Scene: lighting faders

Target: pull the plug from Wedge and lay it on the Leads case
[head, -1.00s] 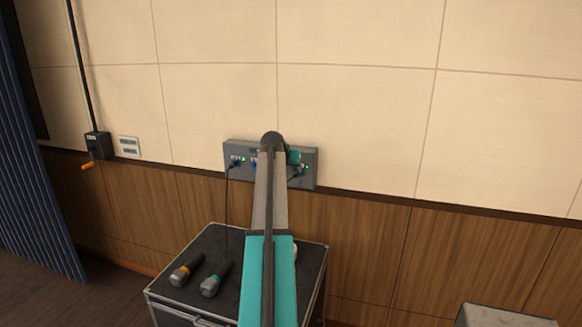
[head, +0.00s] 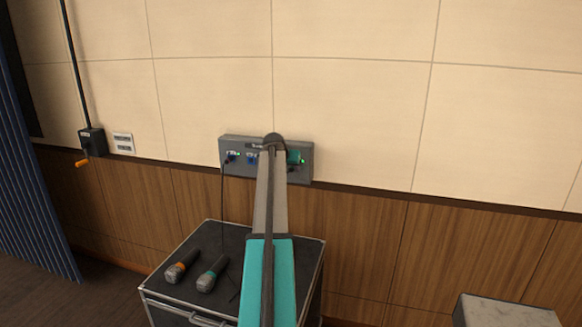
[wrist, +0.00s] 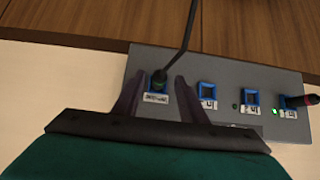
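In the wrist view a dark plug (wrist: 158,77) with a black cable stands in the end socket of the grey wall panel (wrist: 225,68). The label under that socket is upside down and too small to read surely. My gripper (wrist: 157,87) is open, with one finger on each side of this plug and gaps showing between. In the head view my arm covers part of the panel (head: 229,143), and the teal gripper body (head: 293,157) is at its right end. A black-topped case (head: 219,237) stands below; I see no readable name on it.
Another plug (wrist: 300,100) sits at the panel's other end beside a green light, its cable hanging to the case. A grey box (head: 505,312) is at lower right. A switch box (head: 92,142) is on the wall.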

